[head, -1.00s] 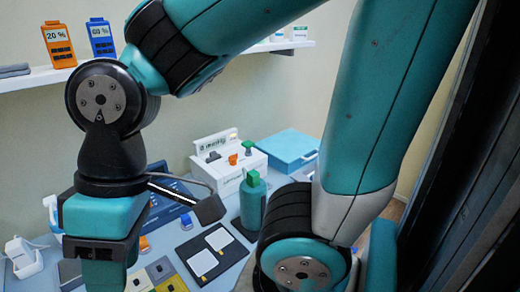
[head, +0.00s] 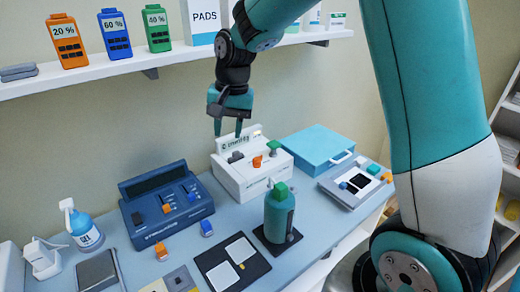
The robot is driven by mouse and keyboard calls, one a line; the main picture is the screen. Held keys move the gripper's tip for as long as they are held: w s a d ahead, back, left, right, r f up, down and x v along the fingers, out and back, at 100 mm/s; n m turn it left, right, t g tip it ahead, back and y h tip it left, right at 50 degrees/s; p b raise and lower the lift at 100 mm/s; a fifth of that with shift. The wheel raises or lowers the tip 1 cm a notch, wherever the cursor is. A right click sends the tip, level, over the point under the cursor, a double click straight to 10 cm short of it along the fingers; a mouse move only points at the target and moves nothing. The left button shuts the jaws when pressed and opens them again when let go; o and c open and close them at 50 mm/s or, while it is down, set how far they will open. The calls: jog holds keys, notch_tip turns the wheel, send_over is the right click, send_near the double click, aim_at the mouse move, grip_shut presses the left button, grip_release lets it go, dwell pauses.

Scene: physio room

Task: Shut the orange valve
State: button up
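The orange valve (head: 257,161) is a small orange handle on the front part of a white box-shaped unit (head: 236,184) in the middle of the table. A dark handle sits to its left and a green one to its right on the same unit. My gripper (head: 228,131) points down above the left part of the unit, up and left of the orange valve in the picture. Its two fingers are apart with nothing between them. It looks clear of the valve. The exact angle of the valve handle is too small to tell.
A green-capped bottle (head: 279,215) stands in front of the unit on a dark mat. A blue console (head: 165,205) is to the left and a teal case (head: 316,148) to the right. The shelf (head: 150,68) with coloured bottles runs behind.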

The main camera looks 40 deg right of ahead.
jog(key=w+d+f+m+p, duration=0.1)
jog(key=w+d+f+m, duration=0.5)
jog(key=d, duration=0.3)
jog(key=m+h+p, duration=0.1)
jog(key=m, duration=0.3)
send_over(257, 157)
notch_tip(257, 157, down, 3)
jog(key=shift+g, duration=0.3)
notch_tip(257, 157, down, 12)
jog(key=p, duration=0.5)
jog(key=shift+r, duration=0.25)
jog(key=shift+c, duration=0.2)
jog(key=c, duration=0.5)
